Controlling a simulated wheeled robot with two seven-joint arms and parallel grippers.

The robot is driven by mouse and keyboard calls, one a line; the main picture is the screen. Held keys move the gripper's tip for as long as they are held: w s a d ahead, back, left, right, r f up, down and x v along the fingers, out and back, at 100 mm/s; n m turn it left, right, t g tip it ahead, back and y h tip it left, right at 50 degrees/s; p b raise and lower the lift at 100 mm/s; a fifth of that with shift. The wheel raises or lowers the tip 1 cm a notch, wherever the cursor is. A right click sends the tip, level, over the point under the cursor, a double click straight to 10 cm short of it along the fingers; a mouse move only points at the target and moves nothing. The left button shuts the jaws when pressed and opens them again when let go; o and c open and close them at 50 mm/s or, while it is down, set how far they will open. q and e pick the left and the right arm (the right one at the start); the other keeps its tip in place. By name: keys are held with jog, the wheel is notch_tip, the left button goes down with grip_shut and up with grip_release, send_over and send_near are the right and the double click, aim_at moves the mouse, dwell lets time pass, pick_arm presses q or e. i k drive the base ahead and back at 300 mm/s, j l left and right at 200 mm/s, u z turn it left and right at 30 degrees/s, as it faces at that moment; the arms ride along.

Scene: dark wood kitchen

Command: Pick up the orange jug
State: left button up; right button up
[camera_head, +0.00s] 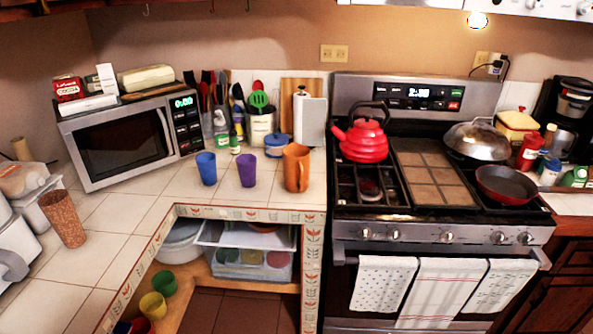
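The orange jug (297,168) stands upright on the white tiled counter (265,195), just left of the stove, with its handle on its right side. A purple cup (247,171) and a blue cup (206,168) stand to its left, apart from it. Neither of my grippers shows in the head view.
The stove (440,230) on the right carries a red kettle (364,138) and a dark red pan (506,185). A microwave (120,142) is to the left. The counter's front edge is clear.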

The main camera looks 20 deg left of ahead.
aim_at(298, 172)
jog(key=i+j+u, duration=0.15)
jog(key=i+j, duration=0.65)
jog(key=i, duration=0.1)
